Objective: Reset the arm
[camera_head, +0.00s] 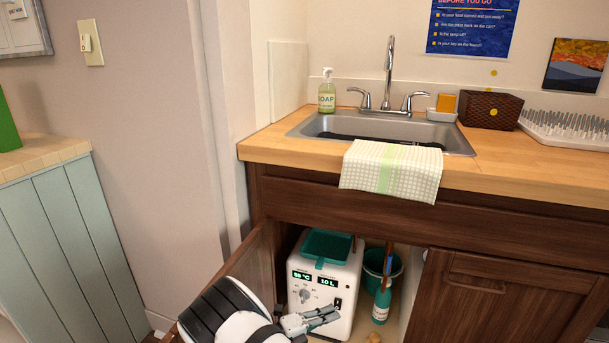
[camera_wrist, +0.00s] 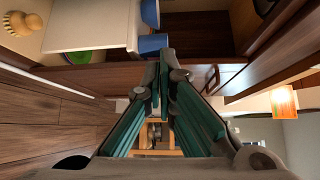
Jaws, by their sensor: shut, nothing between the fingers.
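My gripper (camera_head: 322,319) is at the bottom middle of the head view, in front of the open cabinet under the sink. Its fingers are closed together and hold nothing. In the wrist view my gripper (camera_wrist: 163,62) also shows with its fingertips together.
The open cabinet door (camera_head: 240,265) is left of the heater, close to my arm. A teal bucket (camera_head: 396,270) and a bottle (camera_head: 382,305) stand right of the heater. The counter (camera_head: 500,165) overhangs above, with a towel (camera_head: 390,170) over its edge. A closed door (camera_head: 490,295) is at right.

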